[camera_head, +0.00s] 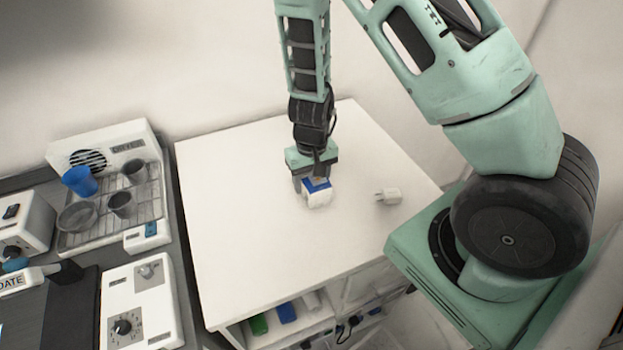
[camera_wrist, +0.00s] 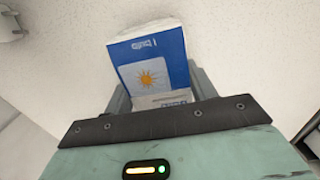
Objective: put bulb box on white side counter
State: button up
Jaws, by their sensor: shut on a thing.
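The bulb box is blue and white with an orange sun print; it shows large in the wrist view (camera_wrist: 150,62) and small in the head view (camera_head: 317,192). My gripper (camera_head: 314,182) points down over the white side counter (camera_head: 240,220) and is shut on the box, with a finger on each side of it. The box is at or just above the counter top; I cannot tell whether it touches. The far ends of the fingers are partly hidden by the box and the gripper body in the wrist view.
The counter's left and front parts are bare. Left stands a dark bench with a drying rack (camera_head: 110,210) holding cups, and a white device (camera_head: 140,305). Shelves below the counter hold several items.

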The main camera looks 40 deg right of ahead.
aim_at(310, 175)
jog(key=shift+f, duration=0.15)
jog(key=o, duration=1)
notch_tip(310, 175, up, 12)
jog(key=shift+f+p, duration=0.1)
jog(key=shift+p, duration=0.95)
jog(key=shift+a+r, duration=0.2)
jog(key=shift+r, duration=0.05)
jog(key=s+a+r+n, duration=0.3)
jog(key=s+a+r, duration=0.1)
jog(key=s+a, duration=0.1)
jog(key=s+a+r+n, duration=0.3)
jog(key=s+a+r, duration=0.2)
jog(key=s, duration=0.3)
jog(key=s+a+r+n, duration=0.4)
jog(key=s+a, duration=0.2)
jog(key=shift+s+a+r+y, duration=0.15)
jog(key=shift+s+a+y, duration=0.15)
jog(key=shift+s+a, duration=0.1)
